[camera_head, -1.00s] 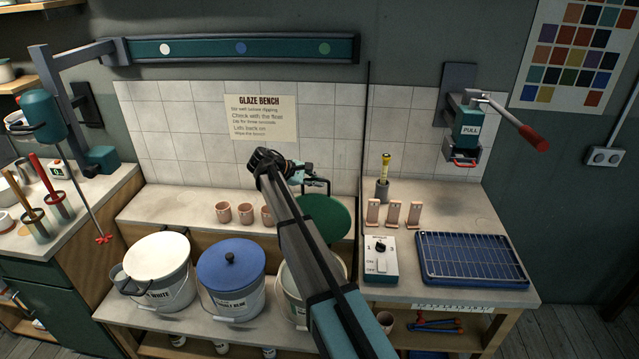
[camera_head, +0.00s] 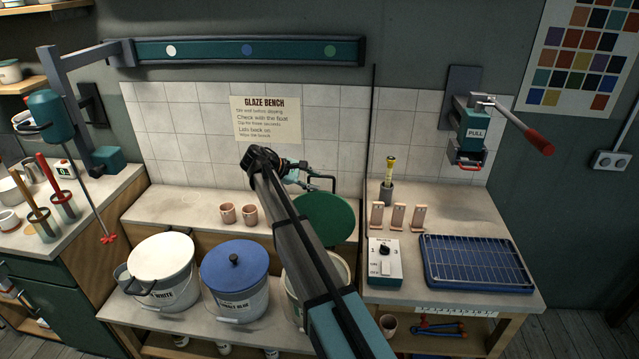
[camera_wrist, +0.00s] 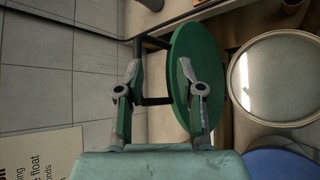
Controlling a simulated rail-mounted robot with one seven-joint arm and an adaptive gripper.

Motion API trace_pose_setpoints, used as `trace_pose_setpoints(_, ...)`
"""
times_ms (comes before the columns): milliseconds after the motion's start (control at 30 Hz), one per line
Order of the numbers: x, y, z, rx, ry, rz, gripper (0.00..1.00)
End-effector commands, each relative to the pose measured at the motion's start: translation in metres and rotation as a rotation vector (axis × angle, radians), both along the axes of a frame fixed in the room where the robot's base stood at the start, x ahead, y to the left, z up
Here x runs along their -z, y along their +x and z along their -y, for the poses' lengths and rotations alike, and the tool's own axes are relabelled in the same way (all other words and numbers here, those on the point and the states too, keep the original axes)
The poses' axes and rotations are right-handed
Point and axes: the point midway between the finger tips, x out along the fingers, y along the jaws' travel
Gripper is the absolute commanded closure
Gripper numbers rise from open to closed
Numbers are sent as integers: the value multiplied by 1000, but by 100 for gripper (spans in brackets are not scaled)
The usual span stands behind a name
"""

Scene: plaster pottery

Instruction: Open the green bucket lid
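The green lid (camera_head: 325,222) is off the green bucket (camera_head: 292,300) and stands tilted behind it, with its dark loop handle (camera_head: 334,184) on the wall side. What holds the lid up is hidden. In the wrist view the lid (camera_wrist: 184,45) is seen nearly edge-on with its handle (camera_wrist: 153,101), and the bucket's open top (camera_wrist: 275,75) is beside it. My gripper (camera_head: 303,178) is at the handle. In the wrist view its fingers (camera_wrist: 160,75) are spread apart; the handle bar appears between them, and contact is unclear. My arm hides part of the bucket.
The blue-lidded bucket (camera_head: 235,283) and white-lidded bucket (camera_head: 163,270) stand to the left. Pink cups (camera_head: 228,213) sit on the ledge. A switch box (camera_head: 384,266) and blue rack tray (camera_head: 475,262) are on the right. The tiled wall (camera_head: 200,150) is close behind.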

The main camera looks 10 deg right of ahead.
Motion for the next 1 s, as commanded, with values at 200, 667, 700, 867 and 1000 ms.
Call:
trace_pose_setpoints(200, -25, -7, -36, -1, 0, 1, 63)
trace_pose_setpoints(667, -46, -14, -67, 1, -1, 0, 63)
trace_pose_setpoints(700, -46, -14, -67, 1, -1, 0, 63)
trace_pose_setpoints(867, -46, -14, -67, 1, -1, 0, 66)
trace_pose_setpoints(1000, -43, -14, -59, 10, -1, 0, 100)
